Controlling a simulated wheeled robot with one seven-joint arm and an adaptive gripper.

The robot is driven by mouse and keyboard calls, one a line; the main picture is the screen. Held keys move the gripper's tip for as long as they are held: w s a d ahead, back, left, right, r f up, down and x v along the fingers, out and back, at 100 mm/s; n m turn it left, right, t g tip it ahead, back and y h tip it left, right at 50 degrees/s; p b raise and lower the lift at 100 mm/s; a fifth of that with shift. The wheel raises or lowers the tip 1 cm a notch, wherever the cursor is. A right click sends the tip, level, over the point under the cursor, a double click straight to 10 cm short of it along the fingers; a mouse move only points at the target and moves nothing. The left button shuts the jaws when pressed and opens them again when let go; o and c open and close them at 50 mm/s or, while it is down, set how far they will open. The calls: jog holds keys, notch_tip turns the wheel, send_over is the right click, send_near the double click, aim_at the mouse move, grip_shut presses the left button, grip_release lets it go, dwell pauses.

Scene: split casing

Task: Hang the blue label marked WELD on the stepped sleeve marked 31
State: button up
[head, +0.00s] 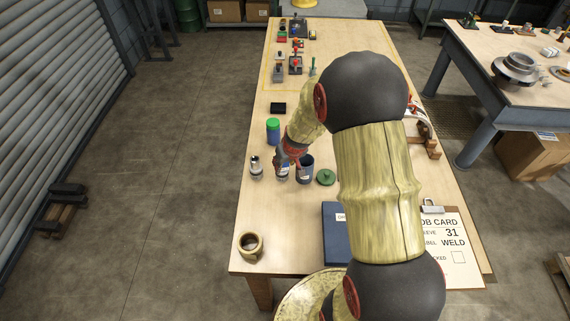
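My gripper (290,158), with red and grey parts, is low over the near-middle of the long wooden table (262,215). It points down at a group of small cylinders. A blue-sided can (306,170) with a dark open top and a smaller can with blue and light bands (282,174) are right at its fingers. Whether the fingers touch or hold either one cannot be made out. Neither the blue WELD label nor the sleeve marked 31 can be identified here. Small coloured and metal parts (296,64) stand in the yellow-outlined far area, too small to read.
A silver cylinder (256,168), green-capped blue jar (273,131), green lid (326,177), black block (278,108) and tan ring (250,245) stand around. A blue box (336,222) and job card (455,245), reading sleeve 31, label WELD, lie nearby.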

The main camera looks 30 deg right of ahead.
aim_at(284, 174)
jog(key=shift+f+b, duration=2.6)
jog(key=shift+b, duration=0.05)
dwell(0.4)
jog(key=o, duration=1.3)
notch_tip(284, 174, up, 8)
jog(key=p, duration=0.5)
dwell(0.4)
